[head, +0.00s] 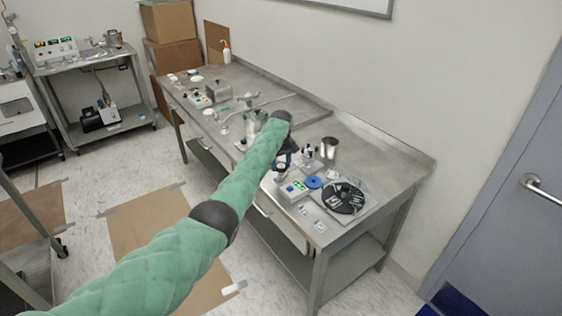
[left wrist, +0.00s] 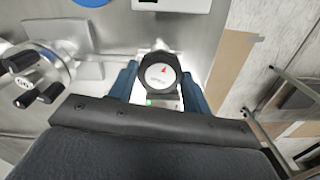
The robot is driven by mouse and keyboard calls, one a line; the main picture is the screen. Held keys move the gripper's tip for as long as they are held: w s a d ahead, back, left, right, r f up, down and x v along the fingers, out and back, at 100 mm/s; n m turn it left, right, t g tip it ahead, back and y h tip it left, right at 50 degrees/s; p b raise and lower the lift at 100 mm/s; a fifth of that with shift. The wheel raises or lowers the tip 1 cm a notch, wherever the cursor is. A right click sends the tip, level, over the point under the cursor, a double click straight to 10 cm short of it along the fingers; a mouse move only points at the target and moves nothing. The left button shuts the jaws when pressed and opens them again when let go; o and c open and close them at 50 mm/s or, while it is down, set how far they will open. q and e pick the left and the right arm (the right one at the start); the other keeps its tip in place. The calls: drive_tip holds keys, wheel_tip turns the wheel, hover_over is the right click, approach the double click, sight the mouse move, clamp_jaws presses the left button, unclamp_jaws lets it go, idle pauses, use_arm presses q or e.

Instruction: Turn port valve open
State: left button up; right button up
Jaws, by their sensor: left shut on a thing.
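The port valve knob (left wrist: 158,74) is a round dark knob with a pale face, a red arrow and small lettering too small to read. It sits between the two blue fingers of my left gripper (left wrist: 156,86) in the left wrist view, and the gripper is shut on it. In the head view my left gripper (head: 284,160) reaches over the steel bench, and my green-sleeved arm hides part of the knob's surroundings. My right gripper is in neither view.
A three-armed black handle (left wrist: 38,78) stands left of the knob in the left wrist view. On the bench (head: 390,150) are a control box (head: 294,188), a black round device (head: 343,197), a blue disc (head: 313,182) and a metal cup (head: 328,147). A grey door (head: 500,190) is at right.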

use_arm(q)
drive_tip(key=shift+r+n+p, duration=0.2)
drive_tip(key=shift+n+p, duration=0.15)
drive_tip(key=shift+n, duration=0.85)
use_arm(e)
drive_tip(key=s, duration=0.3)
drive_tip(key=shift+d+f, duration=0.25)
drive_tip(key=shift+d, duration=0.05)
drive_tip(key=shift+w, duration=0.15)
use_arm(q)
drive_tip(key=o, duration=1)
drive_tip(key=shift+f, duration=0.1)
drive_tip(key=shift+c, duration=0.2)
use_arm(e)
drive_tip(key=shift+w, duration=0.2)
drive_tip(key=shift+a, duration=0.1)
